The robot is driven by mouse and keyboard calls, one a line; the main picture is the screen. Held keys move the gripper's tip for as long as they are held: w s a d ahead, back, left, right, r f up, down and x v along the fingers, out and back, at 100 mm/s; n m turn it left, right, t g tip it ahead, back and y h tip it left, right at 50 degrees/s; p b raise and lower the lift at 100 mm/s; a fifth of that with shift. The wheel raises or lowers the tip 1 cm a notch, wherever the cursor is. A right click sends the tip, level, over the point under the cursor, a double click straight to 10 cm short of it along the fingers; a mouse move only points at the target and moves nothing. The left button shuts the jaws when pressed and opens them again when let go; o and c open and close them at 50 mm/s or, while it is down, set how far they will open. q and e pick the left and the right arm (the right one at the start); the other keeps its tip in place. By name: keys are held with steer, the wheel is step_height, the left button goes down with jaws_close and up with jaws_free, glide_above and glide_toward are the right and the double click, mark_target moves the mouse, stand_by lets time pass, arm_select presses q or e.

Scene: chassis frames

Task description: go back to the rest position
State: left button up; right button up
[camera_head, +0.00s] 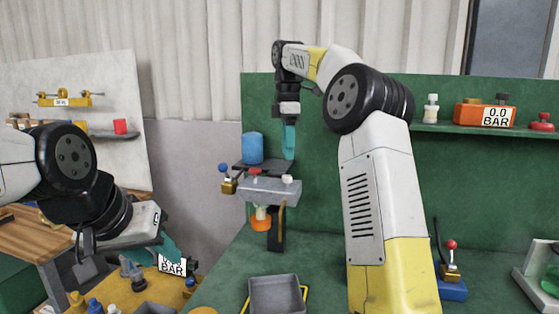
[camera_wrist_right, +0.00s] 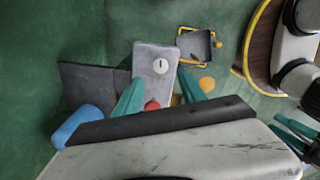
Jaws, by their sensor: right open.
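My right gripper (camera_head: 289,142) points down above a grey wall-mounted fixture (camera_head: 262,189) on the green panel. In the right wrist view its teal fingers (camera_wrist_right: 160,92) are apart with nothing held between them. Beyond them lie the fixture's grey top (camera_wrist_right: 152,62), a white knob (camera_wrist_right: 160,66) and a red button (camera_wrist_right: 152,105). My left gripper (camera_head: 168,248) is low at the left, by a small display marked BAR (camera_head: 172,265). Its fingers overlap the display's edge, and I cannot tell whether they grip it.
A blue cylinder (camera_head: 252,148) stands on a dark plate beside the right gripper. A grey square tray (camera_head: 277,296) sits on the green bench. An orange gauge (camera_head: 485,115) stands on the right shelf. A wooden bench (camera_head: 35,235) is at left.

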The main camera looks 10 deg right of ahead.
steer(key=shift+r, duration=0.3)
steer(key=shift+s+r, duration=0.2)
steer(key=shift+s, duration=0.1)
steer(key=s+r+m+t, duration=0.2)
steer(key=s+m, duration=0.2)
steer(key=s, duration=0.3)
steer(key=s+f+m+t, duration=0.1)
steer(key=s+f+m, duration=0.3)
steer(key=s, duration=0.3)
steer(key=s+f+m+t+y, duration=0.1)
steer(key=s+f+m, duration=0.3)
steer(key=s, duration=0.4)
steer(key=s+f+m+t+y, duration=0.1)
steer(key=s+f+m, duration=0.3)
steer(key=s, duration=0.4)
steer(key=shift+s+d+f+m+t, duration=0.25)
steer(key=shift+d+f+m+t, duration=0.15)
steer(key=shift+m+t, duration=0.15)
steer(key=shift+c, duration=0.5)
